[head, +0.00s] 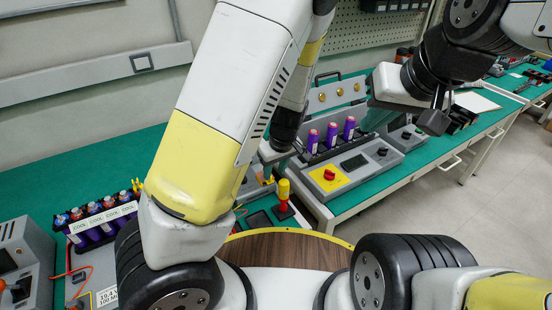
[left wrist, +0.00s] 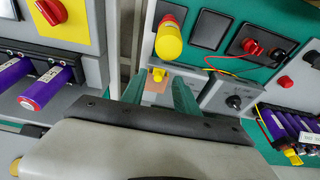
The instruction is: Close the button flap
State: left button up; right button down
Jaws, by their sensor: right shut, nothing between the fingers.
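I cannot make out the button flap for certain. A yellow cylinder with a red base (left wrist: 168,40) stands on the panel in the left wrist view; it also shows in the head view (head: 283,192). A small yellow part (left wrist: 158,75) on an orange-tan plate (left wrist: 155,87) lies just below it. My left gripper (left wrist: 160,98) has two teal fingers spread apart over this plate, with nothing clearly held. In the head view my left gripper (head: 268,160) is mostly hidden by my arm. My right gripper (head: 437,118) is shut and empty, raised above the bench at the right.
A grey unit with a red rotary knob on a yellow plate (head: 330,174) and several purple cells stands right of my left gripper. A rack of purple cells (head: 104,220) stands at the left. A black knob (left wrist: 234,102) and wires are close by. The green bench (head: 95,170) is clear behind.

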pick_arm(q)
jog(key=v, duration=0.3)
dwell(0.5)
jog(key=s+a+r+m+t+h, duration=0.1)
jog(key=s+a+r+m, duration=0.1)
jog(key=s+r, duration=0.3)
jog(key=s+a+r+m+t+h, duration=0.1)
jog(key=s+a+r+m, duration=0.2)
jog(key=r, duration=0.9)
jog(key=s+a+r+m+t+h, duration=0.1)
jog(key=s+a+r+m, duration=0.1)
jog(key=s+a+r, duration=0.3)
notch_tip(320, 180, up, 3)
jog(key=s, duration=0.2)
jog(key=shift+s+r+t+h, duration=0.25)
jog(key=shift+s+t+h, duration=0.05)
jog(key=shift+t+h, duration=0.1)
jog(key=shift+a, duration=0.2)
